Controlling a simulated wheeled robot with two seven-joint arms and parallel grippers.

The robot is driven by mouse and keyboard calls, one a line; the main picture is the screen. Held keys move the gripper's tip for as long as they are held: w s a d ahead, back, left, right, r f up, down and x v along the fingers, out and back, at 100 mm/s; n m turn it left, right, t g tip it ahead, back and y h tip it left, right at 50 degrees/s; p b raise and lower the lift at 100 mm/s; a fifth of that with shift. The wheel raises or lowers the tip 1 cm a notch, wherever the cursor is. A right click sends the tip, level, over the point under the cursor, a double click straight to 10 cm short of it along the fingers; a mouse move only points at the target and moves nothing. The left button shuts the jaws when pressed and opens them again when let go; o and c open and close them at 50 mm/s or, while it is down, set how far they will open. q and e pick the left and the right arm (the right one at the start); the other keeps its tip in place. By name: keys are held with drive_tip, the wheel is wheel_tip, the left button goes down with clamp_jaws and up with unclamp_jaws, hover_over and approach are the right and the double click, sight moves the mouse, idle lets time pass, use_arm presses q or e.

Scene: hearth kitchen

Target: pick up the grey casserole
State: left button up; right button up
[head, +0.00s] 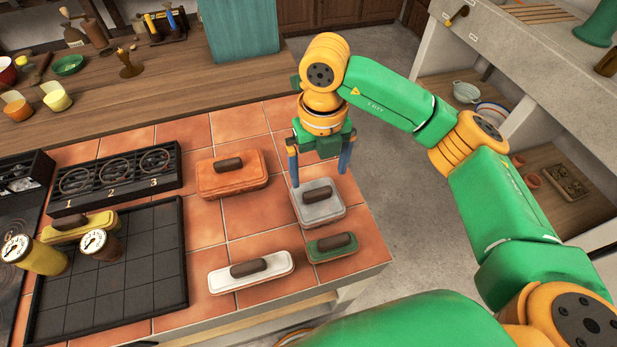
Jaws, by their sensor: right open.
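The grey casserole (324,212) sits on the orange tiled counter near its right edge, lid on, with a dark brown bar handle on top. My right gripper (320,170) points down with its two blue fingers wide apart and nothing between them. It is over the far side of the grey casserole, and the handle shows just below the space between the fingers. The left fingertip overlaps the casserole's far left edge in the picture; I cannot tell how high it is above it. My left gripper is not in view.
An orange casserole (245,183), a white one (223,281) and a green one (348,249) stand close around it. A yellow one (66,235) is by the dark grid (110,275) and the numbered rack (110,186) at left. The counter ends just right of the grey casserole.

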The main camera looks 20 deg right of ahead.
sight(318, 191)
drive_tip(key=shift+w+f, duration=0.15)
drive_tip(key=shift+w, duration=0.05)
drive_tip(key=f+p, duration=0.1)
drive_tip(key=s+f+p, duration=0.1)
drive_tip(key=f, duration=0.1)
drive_tip(key=shift+f, duration=0.2)
wheel_tip(318, 191, down, 3)
drive_tip(key=shift+w+r, duration=0.1)
drive_tip(key=shift+r, duration=0.05)
drive_tip(key=shift+w+f, duration=0.15)
drive_tip(key=shift+f, duration=0.05)
drive_tip(key=shift+r, duration=0.1)
drive_tip(key=c, duration=0.9)
clamp_jaws()
